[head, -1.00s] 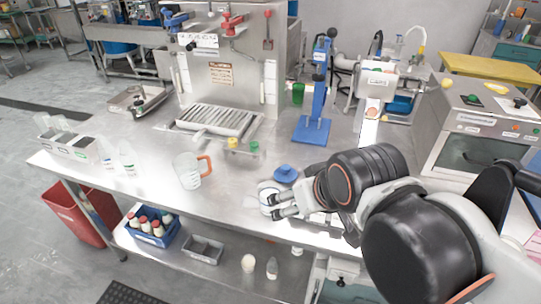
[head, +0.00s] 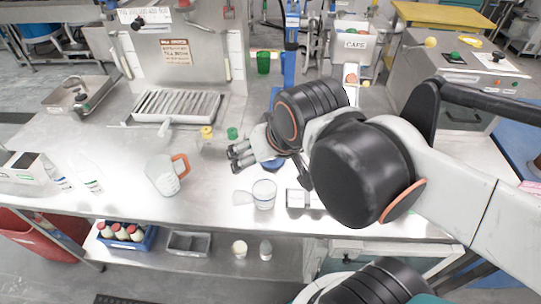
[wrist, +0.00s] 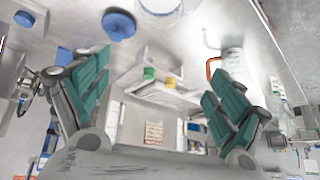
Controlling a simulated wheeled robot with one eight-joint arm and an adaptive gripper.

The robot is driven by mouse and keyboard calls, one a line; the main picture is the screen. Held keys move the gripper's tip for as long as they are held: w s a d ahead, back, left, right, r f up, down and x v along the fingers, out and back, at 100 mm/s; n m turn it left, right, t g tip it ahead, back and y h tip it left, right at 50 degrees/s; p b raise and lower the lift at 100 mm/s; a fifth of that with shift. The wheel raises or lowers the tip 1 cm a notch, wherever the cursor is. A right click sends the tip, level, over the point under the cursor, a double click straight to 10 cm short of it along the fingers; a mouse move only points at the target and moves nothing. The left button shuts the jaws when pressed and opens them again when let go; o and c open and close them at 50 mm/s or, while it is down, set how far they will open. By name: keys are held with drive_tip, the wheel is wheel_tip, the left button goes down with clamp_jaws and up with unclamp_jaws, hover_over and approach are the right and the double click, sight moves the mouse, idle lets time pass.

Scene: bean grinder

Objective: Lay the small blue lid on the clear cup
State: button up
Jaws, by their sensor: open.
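The small blue lid (head: 271,166) lies on the steel table, partly hidden by my gripper in the head view. It also shows with its round knob in the wrist view (wrist: 118,25). The clear cup (head: 264,194) stands upright and uncovered on the table, in front of the lid. The wrist view shows what looks like its rim (wrist: 160,6), cut off at the top edge. My gripper (head: 236,155) is open and empty, above the table to the left of the lid. Its two green-padded fingers (wrist: 158,98) are spread wide in the wrist view.
A clear pitcher (head: 163,176) with an orange handle stands left. Yellow (head: 207,132) and green (head: 232,133) small items stand behind my gripper. The table's front edge is close.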

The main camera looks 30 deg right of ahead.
drive_tip(key=w+d+f+m+g+p, duration=0.1)
drive_tip(key=w+d+m+g+p, duration=0.35)
drive_tip(key=m, duration=0.75)
drive_tip(key=w+d+f+m+g+p, duration=0.2)
drive_tip(key=w+d+m+p, duration=0.3)
drive_tip(key=w+m, duration=0.45)
drive_tip(key=shift+m, duration=0.95)
drive_tip(key=f+b, duration=0.1)
drive_tip(key=f, duration=0.2)
drive_tip(key=s+f+b, duration=0.1)
drive_tip(key=f, duration=0.1)
drive_tip(key=f+b, duration=0.1)
drive_tip(key=f, duration=0.2)
drive_tip(key=shift+s+f, duration=0.3)
drive_tip(key=shift+f, duration=0.05)
drive_tip(key=f+b, duration=0.1)
drive_tip(key=f, duration=0.1)
drive_tip(key=f+b, duration=0.2)
drive_tip(key=f, duration=0.1)
drive_tip(key=shift+w+d, duration=0.15)
drive_tip(key=shift+w, duration=0.05)
drive_tip(key=c, duration=1.1)
drive_tip(key=shift+o, duration=0.2)
drive_tip(key=shift+s, duration=0.1)
